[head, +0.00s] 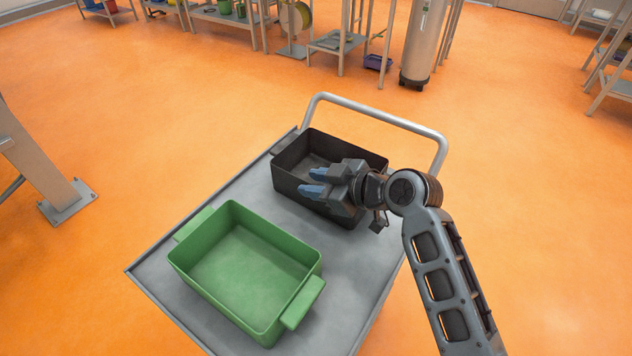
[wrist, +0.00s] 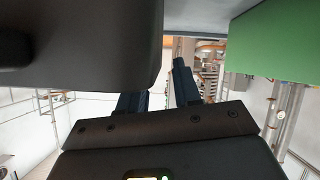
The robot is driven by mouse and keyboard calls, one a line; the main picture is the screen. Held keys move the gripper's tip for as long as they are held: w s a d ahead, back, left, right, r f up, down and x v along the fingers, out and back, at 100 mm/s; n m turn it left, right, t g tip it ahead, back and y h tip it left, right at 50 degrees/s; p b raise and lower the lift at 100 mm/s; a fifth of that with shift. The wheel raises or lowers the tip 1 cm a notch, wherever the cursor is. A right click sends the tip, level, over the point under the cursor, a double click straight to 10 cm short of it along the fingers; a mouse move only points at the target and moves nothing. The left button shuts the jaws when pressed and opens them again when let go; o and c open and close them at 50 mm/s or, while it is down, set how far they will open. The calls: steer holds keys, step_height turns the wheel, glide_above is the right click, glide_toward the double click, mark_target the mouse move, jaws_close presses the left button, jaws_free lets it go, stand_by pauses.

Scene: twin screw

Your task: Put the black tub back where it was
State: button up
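The black tub (head: 293,194) stands upright on the grey cart top, at the end by the handle. In the wrist view its dark wall (wrist: 85,45) fills the upper left, very close. My gripper (head: 311,182), with blue fingertips, overlaps the tub's right part in the head view and points left. In the wrist view the two fingers (wrist: 158,82) are apart with nothing between them. The tub partly covers the left finger there. The tub's right end is hidden behind my gripper. I cannot tell whether gripper and tub touch.
A green tub (head: 250,262) stands on the cart top (head: 345,275), nearer me and left; it shows at upper right in the wrist view (wrist: 278,45). A curved metal handle (head: 385,118) rises behind the black tub. Bare cart top lies right of the green tub.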

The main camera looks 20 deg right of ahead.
steer(key=b+v, duration=0.1)
steer(key=v, duration=1.1)
steer(key=s+f+m+h, duration=0.1)
steer(key=s+f, duration=0.1)
steer(key=s+a+f+m, duration=0.1)
steer(key=s+f+m, duration=0.1)
steer(key=s+f+m+t+h, duration=0.1)
steer(key=s+f, duration=0.1)
steer(key=s, duration=0.1)
steer(key=shift+a+f+h, duration=0.1)
steer(key=shift+a+h, duration=0.2)
steer(key=shift+a, duration=0.1)
steer(key=s+d+m+t+h, duration=0.15)
steer(key=s+m+h, duration=0.3)
steer(key=s, duration=1.45)
steer(key=s+r+t, duration=0.2)
steer(key=s+r, duration=0.5)
steer(key=s, duration=0.2)
steer(key=shift+m, duration=0.35)
steer(key=shift+f, duration=0.1)
